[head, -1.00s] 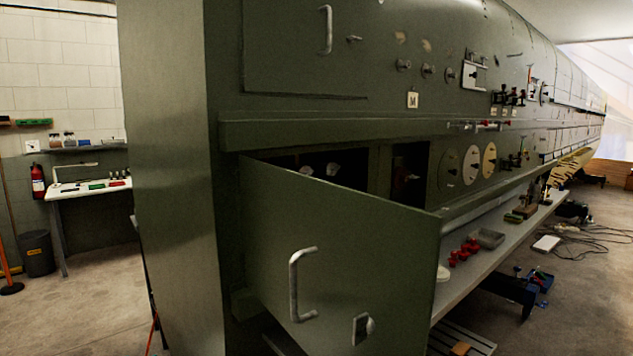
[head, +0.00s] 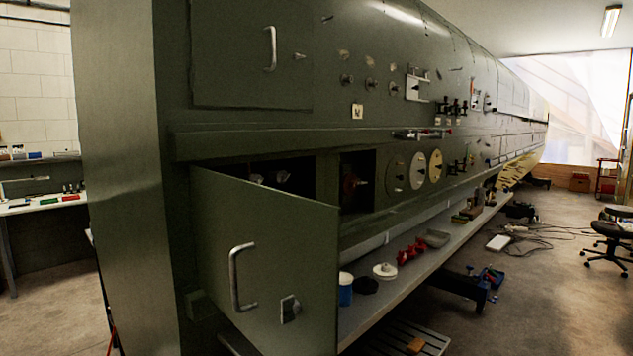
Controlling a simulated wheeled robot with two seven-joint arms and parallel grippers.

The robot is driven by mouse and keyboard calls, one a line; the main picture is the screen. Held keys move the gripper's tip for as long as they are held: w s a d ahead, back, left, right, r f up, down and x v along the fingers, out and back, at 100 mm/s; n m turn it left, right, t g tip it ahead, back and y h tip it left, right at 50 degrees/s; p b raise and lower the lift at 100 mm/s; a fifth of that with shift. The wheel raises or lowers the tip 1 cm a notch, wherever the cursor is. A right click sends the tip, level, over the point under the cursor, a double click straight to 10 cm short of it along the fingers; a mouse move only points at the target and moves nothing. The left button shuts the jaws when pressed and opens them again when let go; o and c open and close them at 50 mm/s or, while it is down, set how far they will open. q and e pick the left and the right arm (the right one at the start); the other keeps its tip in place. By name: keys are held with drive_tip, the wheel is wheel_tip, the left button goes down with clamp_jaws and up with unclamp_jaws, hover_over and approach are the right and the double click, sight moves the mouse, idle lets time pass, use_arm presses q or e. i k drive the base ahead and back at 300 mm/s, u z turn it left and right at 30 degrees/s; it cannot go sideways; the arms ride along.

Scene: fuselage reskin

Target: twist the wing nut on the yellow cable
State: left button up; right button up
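I cannot make out a yellow cable or its wing nut in the head view. A green access door (head: 262,262) with a grey handle (head: 238,278) hangs open on the fuselage side (head: 350,112). Above and behind it is a dark opening (head: 300,176) with small pale wing-shaped pieces (head: 283,177) inside, too dim to identify. A second dark opening to its right holds a reddish part (head: 350,184). The door hides the lower part of the first opening. Neither of my grippers is in view.
A slatted step (head: 420,340) and cables lie on the floor. Stools (head: 610,229) stand at right.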

sight(256, 178)
drive_tip(key=z, duration=0.1)
drive_tip(key=i, duration=0.85)
drive_tip(key=u, duration=0.4)
